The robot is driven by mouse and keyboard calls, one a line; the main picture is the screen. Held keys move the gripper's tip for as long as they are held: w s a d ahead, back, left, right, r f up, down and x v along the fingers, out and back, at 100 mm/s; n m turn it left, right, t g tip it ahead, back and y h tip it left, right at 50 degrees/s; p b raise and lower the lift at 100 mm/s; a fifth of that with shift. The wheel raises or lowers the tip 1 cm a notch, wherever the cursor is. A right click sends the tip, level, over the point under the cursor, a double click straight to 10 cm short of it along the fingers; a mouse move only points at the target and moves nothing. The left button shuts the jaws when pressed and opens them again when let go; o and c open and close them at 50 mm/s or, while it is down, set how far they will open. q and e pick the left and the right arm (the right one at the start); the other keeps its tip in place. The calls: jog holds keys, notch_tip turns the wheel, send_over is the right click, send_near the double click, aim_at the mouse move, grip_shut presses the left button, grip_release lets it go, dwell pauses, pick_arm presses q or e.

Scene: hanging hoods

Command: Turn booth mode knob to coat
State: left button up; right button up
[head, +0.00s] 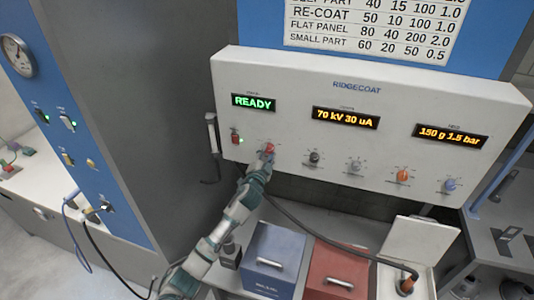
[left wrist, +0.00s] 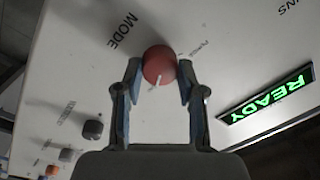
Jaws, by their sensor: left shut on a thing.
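The red mode knob (head: 269,146) sits at the lower left of the white Ridgecoat control panel (head: 300,83), below the green READY display (head: 254,102). In the left wrist view, the red knob (left wrist: 159,62) lies beside the printed word MODE, with its white pointer line toward the bottom of the picture. My left gripper (head: 267,154) is shut on this knob, one blue-padded finger on each side of it in the left wrist view (left wrist: 160,72). The small position labels around the knob are mostly unreadable. My right gripper is not in view.
To the right on the panel are a black knob (head: 315,157), a grey knob (head: 355,167), an orange knob (head: 403,175) and a blue knob (head: 450,185). A red switch (head: 235,138) is to the left. Below stand a blue box (head: 272,257) and a red box (head: 337,270).

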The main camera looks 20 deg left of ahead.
pick_arm(q)
jog(key=shift+f, duration=0.15)
jog(key=o, duration=1.1)
jog(key=shift+o, duration=0.2)
jog(key=s, duration=1.2)
jog(key=shift+f, duration=0.35)
